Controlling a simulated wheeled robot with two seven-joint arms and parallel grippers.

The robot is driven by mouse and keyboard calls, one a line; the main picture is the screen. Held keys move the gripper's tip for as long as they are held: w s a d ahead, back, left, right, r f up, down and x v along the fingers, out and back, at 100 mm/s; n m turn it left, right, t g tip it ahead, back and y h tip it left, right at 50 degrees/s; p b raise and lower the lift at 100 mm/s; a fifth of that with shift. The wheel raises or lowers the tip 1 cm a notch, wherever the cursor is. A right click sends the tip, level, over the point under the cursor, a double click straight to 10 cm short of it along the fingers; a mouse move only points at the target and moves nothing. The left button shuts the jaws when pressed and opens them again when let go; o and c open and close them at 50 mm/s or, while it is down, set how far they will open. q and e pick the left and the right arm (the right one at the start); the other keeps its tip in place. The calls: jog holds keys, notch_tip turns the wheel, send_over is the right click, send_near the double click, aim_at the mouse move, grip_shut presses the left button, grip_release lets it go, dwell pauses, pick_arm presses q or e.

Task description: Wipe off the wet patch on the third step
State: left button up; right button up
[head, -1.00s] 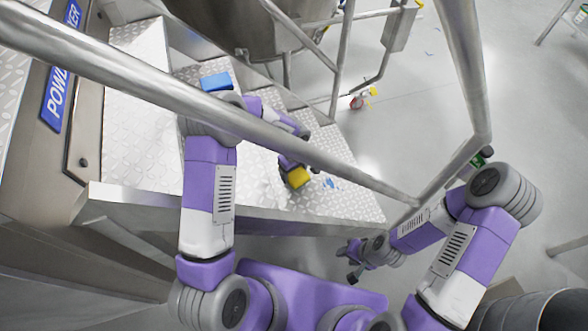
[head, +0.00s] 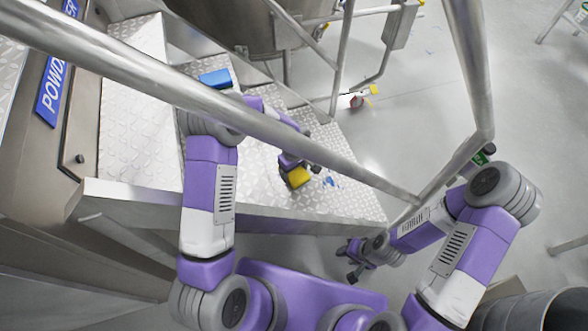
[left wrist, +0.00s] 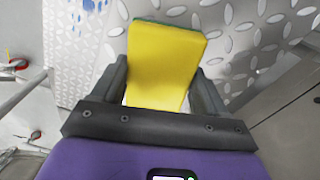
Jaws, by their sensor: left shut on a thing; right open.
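My left gripper (head: 290,166) is shut on a yellow sponge (head: 299,177) with a green layer on its edge. In the left wrist view the sponge (left wrist: 165,62) sits between both fingers, close over diamond-plate metal. I cannot tell whether it touches the tread. The wet patch (head: 330,181) shows as small blue spots on the tread (head: 345,203), just right of the sponge. Some blue also shows at the top left of the left wrist view (left wrist: 89,5). My right gripper (head: 353,263) is open and empty, low beside the steps.
A grey handrail (head: 280,133) crosses over my left arm and meets an upright post at right. A blue block (head: 215,78) lies on a tread farther back. A steel vessel (head: 240,25) stands behind the steps. The floor at right is mostly clear.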

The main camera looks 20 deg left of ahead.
pick_arm(q)
jog(key=shift+f+b, duration=0.3)
jog(key=shift+f, duration=0.1)
jog(key=shift+w+a+r, duration=0.1)
jog(key=shift+w+a, duration=0.5)
jog(key=shift+w, duration=0.25)
jog(key=shift+w+a, duration=0.55)
jog(key=shift+w, duration=0.3)
jog(key=shift+w+a+b, duration=0.2)
jog(key=shift+w+a, duration=0.25)
jog(key=shift+w, duration=0.25)
jog(key=shift+w+a+b, duration=0.15)
jog(key=shift+w+a, duration=0.25)
jog(key=shift+w, duration=0.3)
jog(key=shift+f, duration=0.3)
jog(key=shift+s+d, duration=0.35)
jog(key=shift+s, duration=0.45)
jog(key=shift+s+d, duration=0.35)
jog(key=shift+s, duration=0.45)
jog(key=shift+s+d+r, duration=0.1)
jog(key=shift+s+d, duration=0.8)
jog(key=shift+s, duration=0.15)
jog(key=shift+s+d+r, duration=0.1)
jog(key=shift+s+d, duration=0.25)
jog(key=shift+s, duration=0.2)
jog(key=shift+s+a, duration=0.1)
